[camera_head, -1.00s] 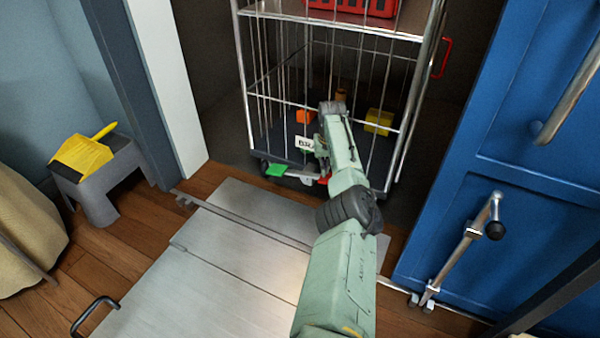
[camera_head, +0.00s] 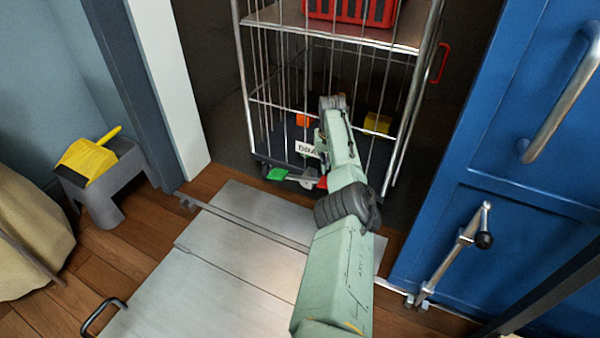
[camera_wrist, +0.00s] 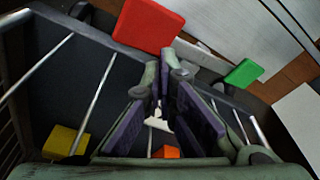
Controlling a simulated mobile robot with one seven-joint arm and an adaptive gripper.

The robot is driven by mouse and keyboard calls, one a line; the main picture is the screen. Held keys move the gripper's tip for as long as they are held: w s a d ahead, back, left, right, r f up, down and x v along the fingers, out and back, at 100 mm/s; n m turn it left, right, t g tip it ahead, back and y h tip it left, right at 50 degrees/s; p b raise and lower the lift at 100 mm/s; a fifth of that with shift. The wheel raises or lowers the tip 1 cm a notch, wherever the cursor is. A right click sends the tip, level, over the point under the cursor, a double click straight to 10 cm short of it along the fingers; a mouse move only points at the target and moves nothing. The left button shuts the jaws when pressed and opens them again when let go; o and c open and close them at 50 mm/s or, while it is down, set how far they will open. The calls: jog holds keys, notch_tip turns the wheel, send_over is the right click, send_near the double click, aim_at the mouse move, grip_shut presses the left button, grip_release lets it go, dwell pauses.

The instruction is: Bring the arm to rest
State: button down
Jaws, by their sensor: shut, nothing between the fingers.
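My arm reaches away from me toward a wire roll cage (camera_head: 421,95) in the head view. Its far end is at the front of the cage, and my gripper itself is hidden there. In the wrist view my gripper (camera_wrist: 164,72) is shut and empty, its purple-padded fingers angled together over the dark cage base. A red pedal (camera_wrist: 148,24) lies just beyond the fingertips and a green pedal (camera_wrist: 243,73) to their right. The wrist view does not show clearly whether the fingers touch anything.
The cage holds a red crate (camera_head: 350,10) on its shelf and yellow and orange blocks below. A metal plate (camera_head: 215,265) covers the floor in front. A blue door (camera_head: 520,150) with handles stands right. A grey stool (camera_head: 105,185) with a yellow dustpan stands left.

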jog(key=shift+r+p, duration=0.6)
jog(key=shift+r, duration=0.35)
